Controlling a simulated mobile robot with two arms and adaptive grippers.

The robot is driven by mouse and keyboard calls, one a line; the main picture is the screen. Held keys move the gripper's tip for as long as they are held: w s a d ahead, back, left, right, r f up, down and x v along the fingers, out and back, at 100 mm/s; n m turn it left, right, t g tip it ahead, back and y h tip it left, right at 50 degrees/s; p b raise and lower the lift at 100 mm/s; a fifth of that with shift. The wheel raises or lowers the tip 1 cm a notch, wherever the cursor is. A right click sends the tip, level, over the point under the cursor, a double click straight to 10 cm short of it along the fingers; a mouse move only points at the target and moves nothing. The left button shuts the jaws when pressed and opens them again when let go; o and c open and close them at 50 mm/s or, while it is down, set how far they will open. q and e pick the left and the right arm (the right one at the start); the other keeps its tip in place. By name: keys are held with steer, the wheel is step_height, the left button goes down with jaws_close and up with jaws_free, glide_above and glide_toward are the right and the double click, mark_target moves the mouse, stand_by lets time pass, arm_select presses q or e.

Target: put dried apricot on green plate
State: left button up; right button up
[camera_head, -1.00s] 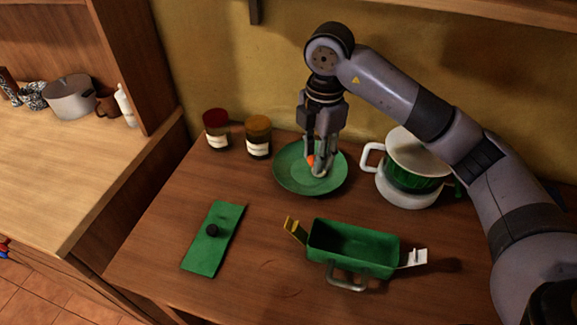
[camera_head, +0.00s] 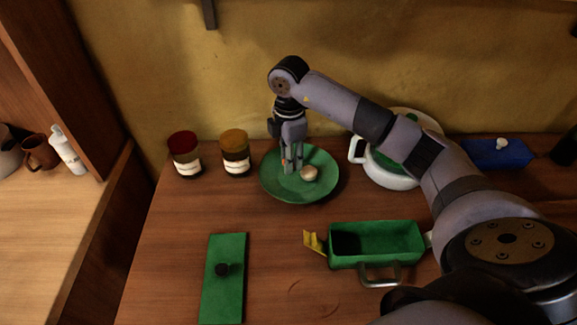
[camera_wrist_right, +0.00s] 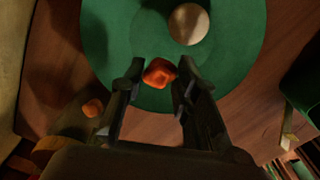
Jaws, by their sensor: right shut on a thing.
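The green plate (camera_head: 325,186) lies on the wooden counter near the back wall. My right gripper (camera_head: 291,168) points down over the left part of the plate. In the right wrist view its fingers (camera_wrist_right: 159,80) are shut on an orange dried apricot (camera_wrist_right: 158,73), which shows against the plate (camera_wrist_right: 230,60). In the head view the fingers mostly hide the apricot. Whether it touches the plate is unclear. A pale round item (camera_head: 309,174) rests on the plate beside the fingers. My left gripper is not in view.
Red-lidded (camera_head: 185,154) and orange-lidded (camera_head: 235,153) jars stand left of the plate. A white pot (camera_head: 390,175) stands right. A green open box (camera_head: 375,258) and a green lid (camera_head: 224,290) lie in front. Another orange piece (camera_wrist_right: 93,108) shows in the wrist view.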

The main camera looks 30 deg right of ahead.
step_height(320, 180, down, 3)
steer(key=shift+a+f, duration=0.15)
steer(key=shift+f, duration=0.2)
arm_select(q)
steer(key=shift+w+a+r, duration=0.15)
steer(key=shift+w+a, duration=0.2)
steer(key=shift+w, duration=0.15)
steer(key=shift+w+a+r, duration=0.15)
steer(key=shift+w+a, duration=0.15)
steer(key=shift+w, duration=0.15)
arm_select(e)
steer(key=shift+f, duration=0.1)
steer(key=o, duration=0.4)
steer(key=shift+c, duration=0.2)
steer(key=o, duration=0.4)
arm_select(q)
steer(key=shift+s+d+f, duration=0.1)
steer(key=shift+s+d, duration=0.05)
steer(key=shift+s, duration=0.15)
arm_select(e)
steer(key=shift+o, duration=0.3)
